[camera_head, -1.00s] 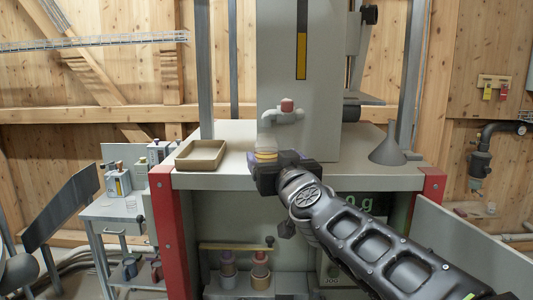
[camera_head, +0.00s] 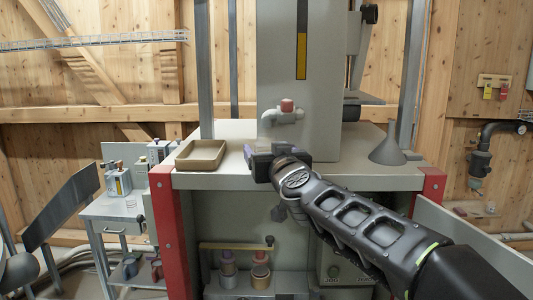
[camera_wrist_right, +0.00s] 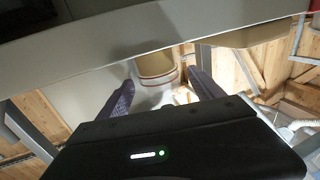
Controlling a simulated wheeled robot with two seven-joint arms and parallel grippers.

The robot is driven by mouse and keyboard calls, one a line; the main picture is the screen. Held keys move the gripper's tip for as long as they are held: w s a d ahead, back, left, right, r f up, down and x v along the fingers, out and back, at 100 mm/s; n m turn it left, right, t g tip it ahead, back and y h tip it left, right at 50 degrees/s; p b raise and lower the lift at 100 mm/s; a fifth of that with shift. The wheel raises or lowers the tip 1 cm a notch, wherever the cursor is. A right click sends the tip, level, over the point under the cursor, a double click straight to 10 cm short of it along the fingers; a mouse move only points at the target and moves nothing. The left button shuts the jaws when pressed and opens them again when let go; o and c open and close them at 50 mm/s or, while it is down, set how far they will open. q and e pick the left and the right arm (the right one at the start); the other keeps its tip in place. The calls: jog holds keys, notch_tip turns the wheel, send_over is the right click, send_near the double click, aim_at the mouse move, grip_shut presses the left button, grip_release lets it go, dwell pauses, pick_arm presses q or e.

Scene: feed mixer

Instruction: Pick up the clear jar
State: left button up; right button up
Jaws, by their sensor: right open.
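The clear jar shows in the right wrist view (camera_wrist_right: 155,85) as a see-through vessel with a tan band, between the two fingers of my right gripper (camera_wrist_right: 160,92). I cannot tell whether the fingers touch it. In the head view my right gripper (camera_head: 268,150) is open at the front edge of the machine's shelf, below the capped spout (camera_head: 286,108). It hides most of the jar there. My left gripper is not in view.
A tan tray (camera_head: 201,155) sits left on the shelf and a grey funnel (camera_head: 387,151) stands right. The machine's grey column (camera_head: 275,60) rises behind the gripper. Red posts (camera_head: 166,225) flank the shelf. Jars (camera_head: 229,268) stand on a lower ledge.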

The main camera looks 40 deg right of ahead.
jog(key=shift+c, duration=0.2)
jog(key=c, duration=1.5)
